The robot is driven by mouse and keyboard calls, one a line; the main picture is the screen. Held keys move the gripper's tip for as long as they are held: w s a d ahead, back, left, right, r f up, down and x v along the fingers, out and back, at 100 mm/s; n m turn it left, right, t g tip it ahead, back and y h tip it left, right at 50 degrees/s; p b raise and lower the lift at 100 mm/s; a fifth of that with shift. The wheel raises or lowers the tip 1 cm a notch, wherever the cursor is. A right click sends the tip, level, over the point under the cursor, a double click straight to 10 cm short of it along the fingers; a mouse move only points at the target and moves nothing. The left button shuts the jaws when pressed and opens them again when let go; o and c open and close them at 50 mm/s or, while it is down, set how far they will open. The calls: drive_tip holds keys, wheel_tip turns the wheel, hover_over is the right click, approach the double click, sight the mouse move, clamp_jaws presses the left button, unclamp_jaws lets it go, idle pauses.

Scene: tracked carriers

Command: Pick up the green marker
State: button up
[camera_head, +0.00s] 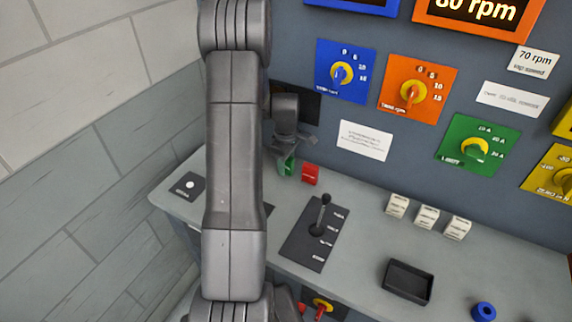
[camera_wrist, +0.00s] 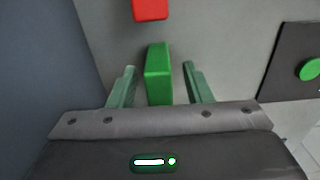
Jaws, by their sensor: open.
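The green marker (camera_wrist: 159,73) is a small upright-looking block on the grey console top. In the wrist view it stands between the two fingers of my gripper (camera_wrist: 160,67), with a gap on each side. My gripper is open, and its pale green fingers lie to the left and right of the marker. In the head view my gripper (camera_head: 285,160) is low over the console's back left part, with the green marker (camera_head: 291,168) at its fingers, partly hidden.
A red block (camera_head: 310,174) stands close by on the right; it also shows in the wrist view (camera_wrist: 152,9). A black lever plate (camera_head: 314,238), white labelled blocks (camera_head: 427,216), a black tray (camera_head: 407,281) and a blue ring (camera_head: 484,311) lie further right. The panel wall rises behind.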

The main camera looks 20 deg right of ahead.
clamp_jaws()
